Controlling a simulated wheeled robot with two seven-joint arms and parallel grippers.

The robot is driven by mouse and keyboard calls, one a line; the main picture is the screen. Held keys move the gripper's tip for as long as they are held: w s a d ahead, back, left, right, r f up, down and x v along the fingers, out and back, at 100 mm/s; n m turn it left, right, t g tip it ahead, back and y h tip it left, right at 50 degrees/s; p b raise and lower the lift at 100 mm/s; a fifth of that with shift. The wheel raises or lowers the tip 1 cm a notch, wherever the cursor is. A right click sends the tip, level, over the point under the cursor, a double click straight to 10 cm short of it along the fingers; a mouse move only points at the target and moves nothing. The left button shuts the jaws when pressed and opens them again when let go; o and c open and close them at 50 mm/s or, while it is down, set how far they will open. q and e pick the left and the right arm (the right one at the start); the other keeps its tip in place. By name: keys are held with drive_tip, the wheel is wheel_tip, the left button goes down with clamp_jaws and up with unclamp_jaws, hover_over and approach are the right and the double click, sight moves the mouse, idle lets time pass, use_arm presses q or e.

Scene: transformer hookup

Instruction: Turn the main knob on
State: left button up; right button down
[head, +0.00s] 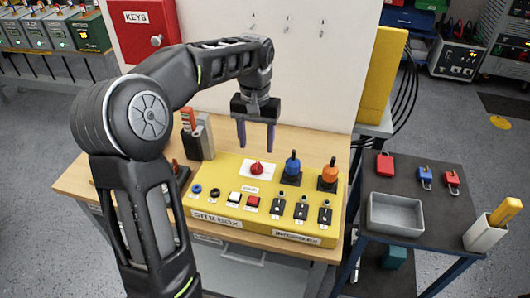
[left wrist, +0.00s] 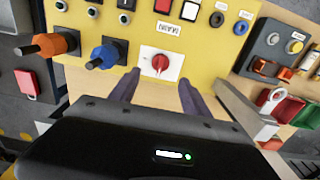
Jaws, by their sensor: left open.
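The main knob (head: 257,168) is a red knob on a white plate near the back of the yellow site box (head: 225,222). In the left wrist view the red knob (left wrist: 160,63) sits by the MAIN label. My left gripper (head: 256,150) is open, with its two purple fingers pointing down above and just behind the knob. In the left wrist view the fingers (left wrist: 160,88) are spread to either side, with the knob ahead of the gap and apart from them. My right gripper is in neither view.
A blue knob (head: 292,168) and an orange knob (head: 329,175) stand right of the main knob. Buttons and black switches line the box front. A dark side table (head: 410,178) holds padlocks and a grey tray (head: 397,214). A white board (head: 300,70) rises behind.

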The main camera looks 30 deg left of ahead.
sight(257, 164)
use_arm(q)
drive_tip(key=shift+s+r, duration=0.1)
drive_tip(key=shift+s, duration=0.1)
drive_tip(key=shift+f+p, duration=0.55)
drive_tip(key=shift+f, duration=3.45)
drive_tip(key=shift+c, duration=0.2)
drive_tip(key=shift+w, duration=0.1)
clamp_jaws()
